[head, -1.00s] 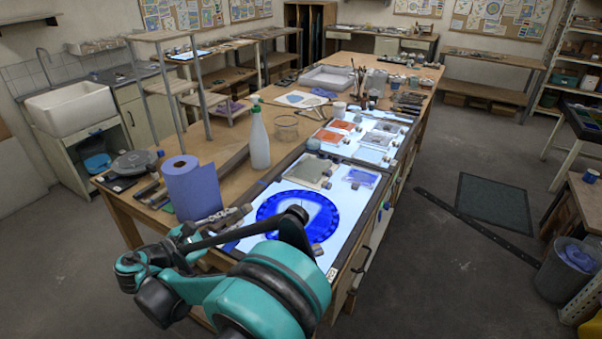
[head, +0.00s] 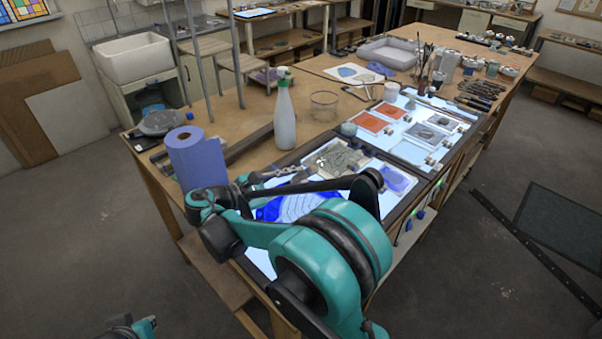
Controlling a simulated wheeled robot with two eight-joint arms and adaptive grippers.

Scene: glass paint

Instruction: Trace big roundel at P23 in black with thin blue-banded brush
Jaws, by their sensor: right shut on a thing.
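The big blue roundel (head: 272,211) lies on the lit panel at the near end of the long table. My right arm hides much of it, and its pale middle shows fine lines. I cannot make out any black tracing on it. My right gripper (head: 278,175) is small and dark at the roundel's far left edge, beyond my arm. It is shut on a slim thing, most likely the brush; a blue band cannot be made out. Whether its tip touches the glass is hidden. My left gripper is out of view; only a bit of that arm shows at bottom left.
Brushes (head: 424,62) stand farther back.

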